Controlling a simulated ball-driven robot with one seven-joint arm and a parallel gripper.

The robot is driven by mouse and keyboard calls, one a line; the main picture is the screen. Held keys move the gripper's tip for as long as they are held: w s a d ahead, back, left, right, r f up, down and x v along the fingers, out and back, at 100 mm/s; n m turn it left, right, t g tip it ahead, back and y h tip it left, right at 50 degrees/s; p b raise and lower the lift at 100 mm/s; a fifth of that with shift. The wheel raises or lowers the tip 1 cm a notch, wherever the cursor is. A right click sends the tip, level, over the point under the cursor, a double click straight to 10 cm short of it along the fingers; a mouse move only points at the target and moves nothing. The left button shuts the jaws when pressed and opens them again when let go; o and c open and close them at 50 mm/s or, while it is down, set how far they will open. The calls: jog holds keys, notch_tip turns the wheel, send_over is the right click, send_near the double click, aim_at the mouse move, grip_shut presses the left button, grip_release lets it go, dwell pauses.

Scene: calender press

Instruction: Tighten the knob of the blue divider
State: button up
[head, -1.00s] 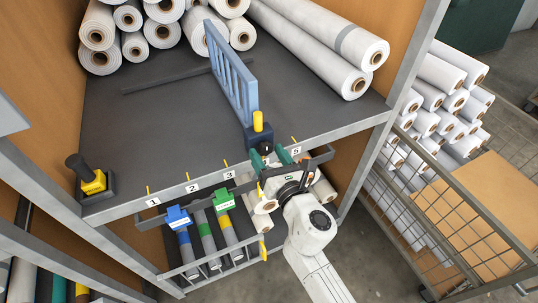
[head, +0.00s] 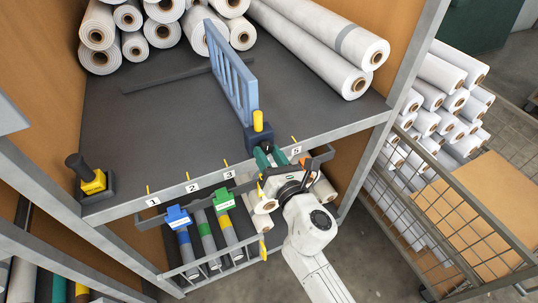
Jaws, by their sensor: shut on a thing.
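The blue divider (head: 233,75) is an upright slatted panel standing on the dark shelf. The small black knob (head: 266,147) faces the shelf's front edge, mostly covered by my fingers. My gripper (head: 268,155) has green fingers, which are closed on the knob from the front, one on each side. The knob's marking is too small to read.
The shelf's front edge (head: 208,185) carries number labels and yellow marks. A hanging rack (head: 205,262) with tools and rolls is below it. White rolls (head: 320,45) lie at the back. A black-and-yellow stop (head: 92,182) sits at the left corner. A wire cage (head: 440,220) stands right.

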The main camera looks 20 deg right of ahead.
jog(key=m, duration=0.4)
jog(key=shift+a, duration=0.1)
jog(key=m+b, duration=0.1)
jog(key=m, duration=0.3)
jog(key=m+b, duration=0.1)
jog(key=m, duration=0.3)
jog(key=m+b, duration=0.1)
jog(key=m, duration=0.3)
jog(key=shift+r, duration=0.1)
jog(key=m+b, duration=0.3)
jog(key=m, duration=0.3)
jog(key=m+b, duration=0.3)
jog(key=m, duration=0.3)
jog(key=shift+r+m, duration=0.1)
jog(key=shift+m, duration=0.3)
jog(key=shift+b, duration=0.3)
jog(key=o, duration=1.1)
jog(key=shift+r, duration=0.1)
jog(key=shift+c, duration=0.2)
